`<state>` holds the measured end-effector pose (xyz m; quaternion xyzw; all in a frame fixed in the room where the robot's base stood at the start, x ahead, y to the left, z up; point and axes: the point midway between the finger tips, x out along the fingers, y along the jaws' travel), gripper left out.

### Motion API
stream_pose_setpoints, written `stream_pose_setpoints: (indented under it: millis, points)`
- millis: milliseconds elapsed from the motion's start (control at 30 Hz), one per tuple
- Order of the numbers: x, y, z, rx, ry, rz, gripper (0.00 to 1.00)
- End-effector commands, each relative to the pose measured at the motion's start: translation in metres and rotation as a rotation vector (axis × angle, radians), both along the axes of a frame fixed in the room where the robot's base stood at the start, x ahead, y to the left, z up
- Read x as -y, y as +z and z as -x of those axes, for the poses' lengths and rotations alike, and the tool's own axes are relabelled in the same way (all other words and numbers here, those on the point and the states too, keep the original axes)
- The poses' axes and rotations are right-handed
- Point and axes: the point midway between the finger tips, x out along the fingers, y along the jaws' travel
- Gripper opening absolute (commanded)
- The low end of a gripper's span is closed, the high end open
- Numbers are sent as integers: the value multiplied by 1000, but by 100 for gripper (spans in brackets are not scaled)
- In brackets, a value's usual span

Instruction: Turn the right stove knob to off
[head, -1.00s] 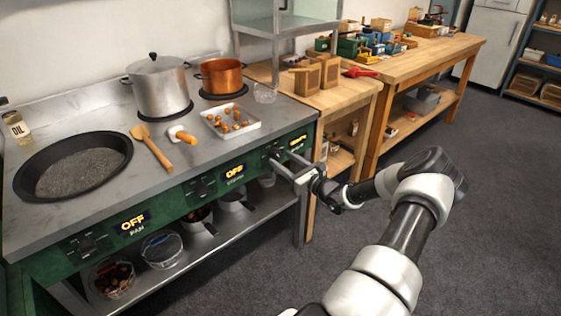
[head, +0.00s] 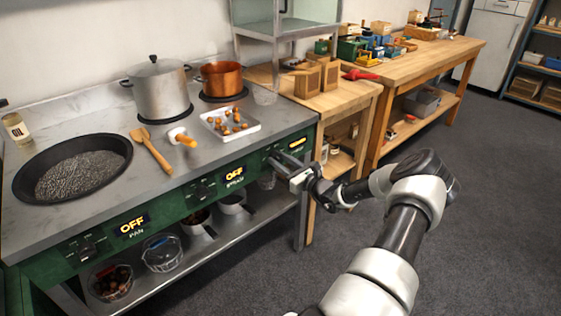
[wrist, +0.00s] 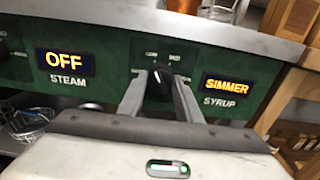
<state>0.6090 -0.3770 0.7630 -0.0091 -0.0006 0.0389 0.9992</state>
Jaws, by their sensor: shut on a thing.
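The right stove knob (wrist: 159,76) is a dark knob on the green front panel, in the middle of the wrist view. The display beside it (wrist: 228,88) reads SIMMER above the label SYRUP. My gripper (wrist: 158,88) is shut on this knob, with one grey finger on each side of it. In the head view my gripper (head: 283,168) is at the right end of the stove front and hides the knob. The steam display (wrist: 65,62) reads OFF, and the pan display (head: 131,226) also reads OFF.
A silver pot (head: 159,88) and a copper pot (head: 222,77) stand at the back of the stove. A tray of chestnuts (head: 244,132), a wooden spoon (head: 154,152) and a pan (head: 70,167) are on top. A wooden bench (head: 350,95) adjoins on the right.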

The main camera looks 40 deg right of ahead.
Motion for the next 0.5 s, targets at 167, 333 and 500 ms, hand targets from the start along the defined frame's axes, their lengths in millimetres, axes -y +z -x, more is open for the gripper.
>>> stream_pose_setpoints:
  millis: [167, 333, 500]
  points:
    - [0, 0, 0, 2, 1, 65, 9]
    - [0, 0, 0, 12, 2, 183, 9]
    - [0, 0, 0, 24, 2, 337, 9]
